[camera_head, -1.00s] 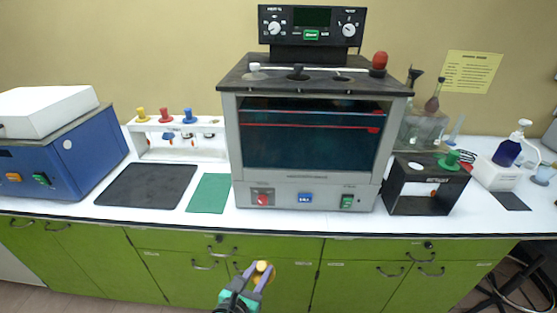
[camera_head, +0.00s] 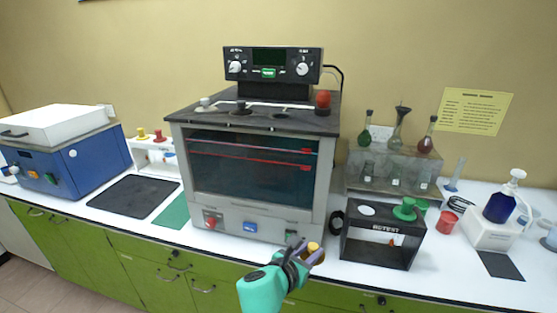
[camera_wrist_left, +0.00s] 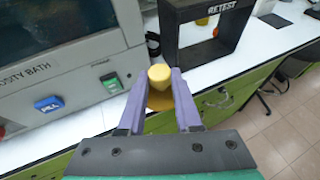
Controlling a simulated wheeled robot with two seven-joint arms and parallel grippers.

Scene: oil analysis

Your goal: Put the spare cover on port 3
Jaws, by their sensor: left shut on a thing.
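My left gripper (camera_head: 312,254) is shut on a yellow cover (camera_head: 313,246), held in front of the viscosity bath's lower right corner. In the left wrist view the yellow cover (camera_wrist_left: 158,75) sits between the two purple fingers. The bath (camera_head: 250,180) is a grey box with a dark window. Its dark top (camera_head: 255,118) carries a white cover (camera_head: 204,102), a black cover (camera_head: 241,105) and a red cover (camera_head: 322,100). Between the black and red covers the top shows no raised cover; port numbers are too small to read. My right gripper is not in view.
A black RETEST stand (camera_head: 383,253) with a green cover (camera_head: 405,210) stands right of the bath. A flask rack (camera_head: 355,180) is behind it. A white rack (camera_head: 150,148) with coloured covers stands left of the bath. A control panel (camera_head: 272,64) rises behind the bath top.

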